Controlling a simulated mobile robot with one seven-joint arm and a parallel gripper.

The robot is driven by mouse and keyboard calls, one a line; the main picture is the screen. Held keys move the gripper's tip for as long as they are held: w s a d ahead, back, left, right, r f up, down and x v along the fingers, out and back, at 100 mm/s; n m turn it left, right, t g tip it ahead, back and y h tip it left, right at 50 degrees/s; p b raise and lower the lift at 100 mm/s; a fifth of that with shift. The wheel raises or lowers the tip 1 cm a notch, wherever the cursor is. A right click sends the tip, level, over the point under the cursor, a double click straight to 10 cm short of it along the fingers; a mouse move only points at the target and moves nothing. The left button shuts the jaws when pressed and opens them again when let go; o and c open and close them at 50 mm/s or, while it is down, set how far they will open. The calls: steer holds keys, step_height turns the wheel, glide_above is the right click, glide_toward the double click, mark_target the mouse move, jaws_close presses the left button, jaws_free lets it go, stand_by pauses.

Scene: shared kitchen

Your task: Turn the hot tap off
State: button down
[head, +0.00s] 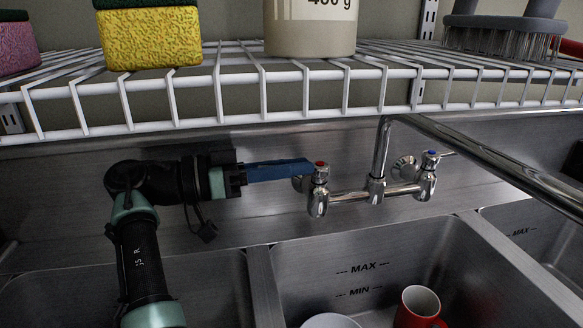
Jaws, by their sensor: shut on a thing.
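The hot tap (319,178) is the chrome valve with a red cap, at the left end of the wall-mounted mixer in the head view. My gripper (308,168) reaches in from the left, its blue fingers level and their tips at the hot tap just below the red cap. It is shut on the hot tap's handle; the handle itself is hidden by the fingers. The cold tap (428,176) has a blue cap, and its lever points right. The spout (480,153) rises from the middle and runs forward to the right. I cannot tell whether water flows.
A white wire shelf (240,114) hangs close above my arm, holding sponges (152,38), a canister (310,27) and a brush (498,33). Below are steel sink basins (400,255) with a red mug (418,306) and a white dish (331,321).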

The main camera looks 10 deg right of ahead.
steer(key=shift+d, duration=0.1)
steer(key=c, duration=0.9)
jaws_free()
steer(key=shift+o, duration=0.2)
steer(key=a+b, duration=0.3)
steer(key=a, duration=0.9)
steer(key=shift+s, duration=0.2)
